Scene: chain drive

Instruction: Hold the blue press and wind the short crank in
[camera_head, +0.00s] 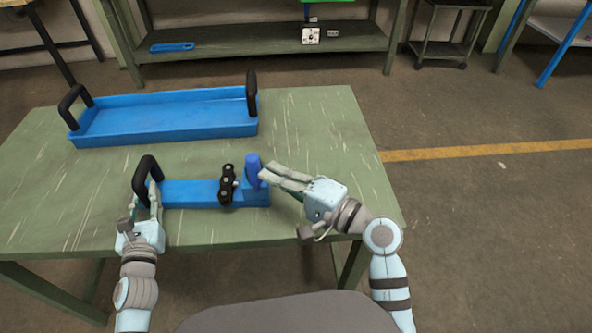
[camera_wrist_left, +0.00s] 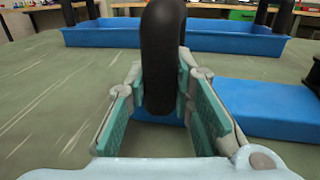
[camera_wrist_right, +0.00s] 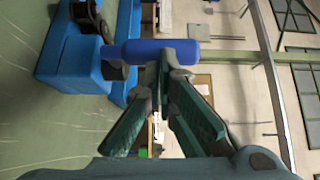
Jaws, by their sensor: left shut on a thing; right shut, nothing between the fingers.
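The blue press (camera_head: 190,194) lies on the green table with a black arched handle (camera_head: 146,162) at its left end. My left gripper (camera_head: 154,190) is shut on that handle, which stands upright between its fingers in the left wrist view (camera_wrist_left: 162,60). A blue crank grip (camera_head: 253,168) stands up at the press's right end. My right gripper (camera_head: 266,173) is shut and empty, its fingertips right at the side of the crank grip. In the right wrist view the grip (camera_wrist_right: 160,52) lies across just beyond the closed fingertips; I cannot tell whether they touch.
A black linked part with round lobes (camera_head: 227,186) sits across the press, left of the crank grip. A long blue tray (camera_head: 165,130) with two black handles stands behind. The table (camera_head: 320,120) is clear at the back right.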

